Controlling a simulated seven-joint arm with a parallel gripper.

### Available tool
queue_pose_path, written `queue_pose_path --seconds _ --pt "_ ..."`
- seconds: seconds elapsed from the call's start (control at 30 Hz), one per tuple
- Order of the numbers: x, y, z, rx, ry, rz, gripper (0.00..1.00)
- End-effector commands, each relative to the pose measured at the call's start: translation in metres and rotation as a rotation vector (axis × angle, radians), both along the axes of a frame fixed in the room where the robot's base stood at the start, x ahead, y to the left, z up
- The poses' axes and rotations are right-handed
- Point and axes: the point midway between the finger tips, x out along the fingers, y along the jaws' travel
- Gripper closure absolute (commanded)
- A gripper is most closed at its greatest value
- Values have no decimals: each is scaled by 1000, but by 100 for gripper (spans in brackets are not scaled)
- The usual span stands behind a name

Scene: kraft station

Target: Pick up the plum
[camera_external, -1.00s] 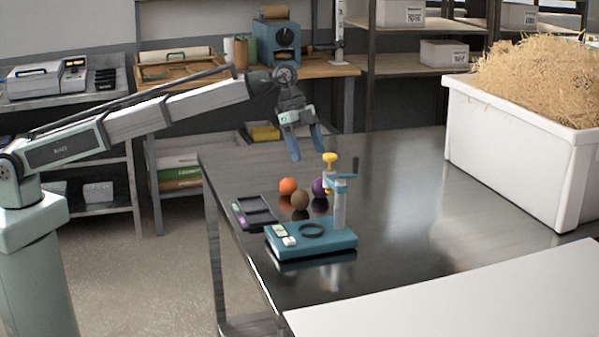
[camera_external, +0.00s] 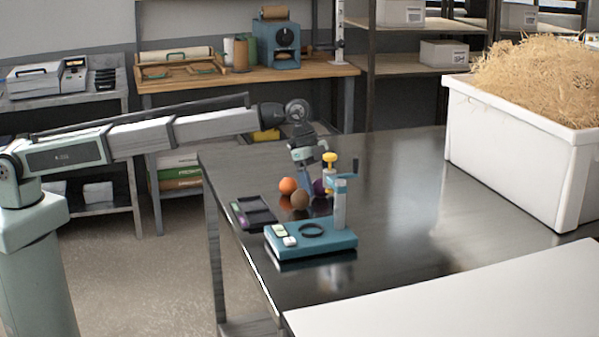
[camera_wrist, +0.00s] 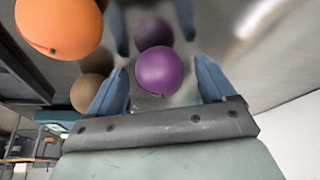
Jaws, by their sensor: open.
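The purple plum (camera_wrist: 160,71) sits on the dark metal table, between the two open fingers of my gripper (camera_wrist: 162,84) in the wrist view. There is a gap between the plum and each finger, and its reflection shows on the table. In the external view the plum (camera_external: 319,187) is partly hidden behind my gripper (camera_external: 312,187) and the blue device's post. My gripper is low over the table, open and empty, with its fingers pointing down around the plum.
An orange fruit (camera_external: 288,186) and a brown round fruit (camera_external: 300,200) lie just left of the plum. A blue device (camera_external: 325,240) with a post stands in front, beside a dark tray (camera_external: 262,212). A white bin of straw (camera_external: 520,150) stands right. The table's middle right is clear.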

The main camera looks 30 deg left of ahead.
Motion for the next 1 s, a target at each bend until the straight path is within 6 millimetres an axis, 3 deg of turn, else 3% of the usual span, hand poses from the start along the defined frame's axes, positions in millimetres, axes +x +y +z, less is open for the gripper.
queue_pose_path --seconds 0.17,0.8,1.0 --pt "0 0 0 0 0 0 19" --pt "0 0 1 0 0 0 79" --pt "0 0 1 0 0 0 79"
